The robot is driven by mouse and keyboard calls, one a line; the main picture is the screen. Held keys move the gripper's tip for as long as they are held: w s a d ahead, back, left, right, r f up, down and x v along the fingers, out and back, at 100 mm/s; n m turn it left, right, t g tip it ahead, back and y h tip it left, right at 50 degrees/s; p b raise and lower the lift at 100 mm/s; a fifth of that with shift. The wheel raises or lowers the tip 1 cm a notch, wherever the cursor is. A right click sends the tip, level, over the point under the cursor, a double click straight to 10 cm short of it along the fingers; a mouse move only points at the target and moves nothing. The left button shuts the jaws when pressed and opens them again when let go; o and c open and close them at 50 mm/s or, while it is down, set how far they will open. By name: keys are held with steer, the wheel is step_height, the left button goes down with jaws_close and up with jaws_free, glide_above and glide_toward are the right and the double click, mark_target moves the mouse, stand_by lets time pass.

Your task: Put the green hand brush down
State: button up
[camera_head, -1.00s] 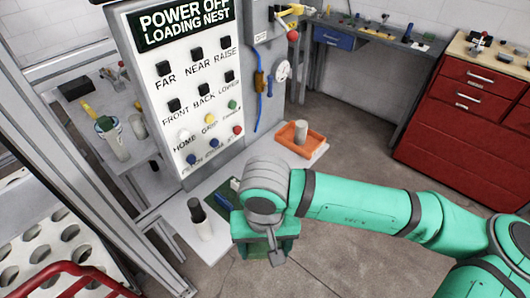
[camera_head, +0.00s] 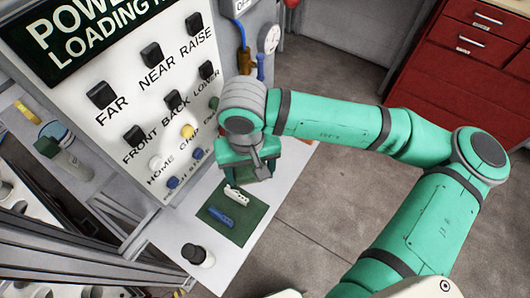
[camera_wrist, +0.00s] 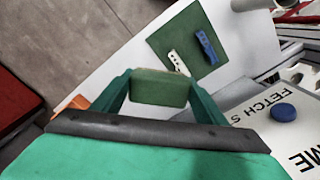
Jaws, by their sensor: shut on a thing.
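The green hand brush (camera_wrist: 158,88) shows in the wrist view as a dull green block between the two fingers of my gripper (camera_wrist: 160,95). My gripper is shut on it. In the head view my gripper (camera_head: 250,172) is over the white shelf below the button panel, and the arm and jaws largely hide the brush there. I cannot tell the brush's height above the shelf. A dark green mat (camera_head: 247,224) lies on the shelf just in front of my gripper and shows beyond the brush in the wrist view (camera_wrist: 180,33).
A white piece (camera_head: 236,195) and a blue piece (camera_head: 221,217) lie on the mat. An orange tray (camera_wrist: 76,104) is partly visible in the wrist view. The white shelf (camera_head: 268,217) is bare right of the mat.

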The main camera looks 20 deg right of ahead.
steer(key=w+d+f, duration=0.4)
steer(key=w+f, duration=0.1)
steer(key=w+d+f, duration=0.3)
steer(key=shift+w, duration=0.2)
steer(key=shift+w+d+f, duration=0.15)
steer(key=shift+f, duration=0.2)
steer(key=shift+w+d+f, duration=0.1)
steer(key=shift+w+f, duration=0.1)
steer(key=shift+f, duration=1.5)
steer(key=shift+s+f, duration=0.15)
steer(key=shift+f, duration=0.3)
